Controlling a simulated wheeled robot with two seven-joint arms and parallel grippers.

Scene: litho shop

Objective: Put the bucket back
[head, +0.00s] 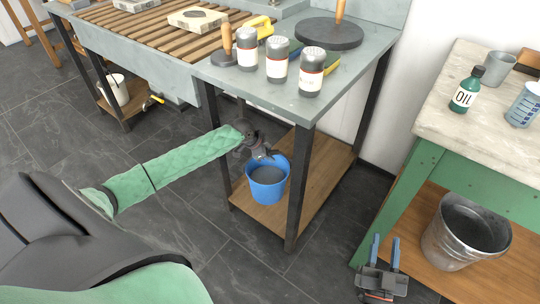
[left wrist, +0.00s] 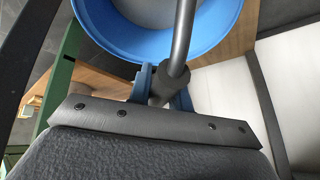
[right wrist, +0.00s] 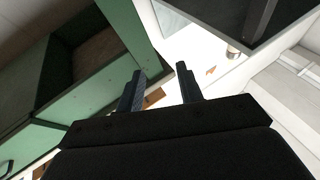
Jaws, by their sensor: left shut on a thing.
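A blue bucket (head: 267,184) is at the low wooden shelf under the grey table, between its dark legs. Grey content shows inside it. Whether its base touches the shelf I cannot tell. My left gripper (head: 262,153) is at the bucket's back rim. In the left wrist view, its blue fingers (left wrist: 163,88) are shut on the grey bucket handle (left wrist: 181,45), with the blue bucket (left wrist: 112,32) just beyond. My right gripper (head: 385,254) is open and empty, low in front of the green bench; its two fingers (right wrist: 160,88) stand apart in the right wrist view.
The wooden shelf (head: 323,185) has free room right of the bucket. Dark table legs (head: 296,190) frame it. Shaker cans (head: 277,60) stand on the tabletop above. A metal bucket (head: 455,235) sits under the green bench (head: 470,168). A white bucket (head: 113,90) stands at the left.

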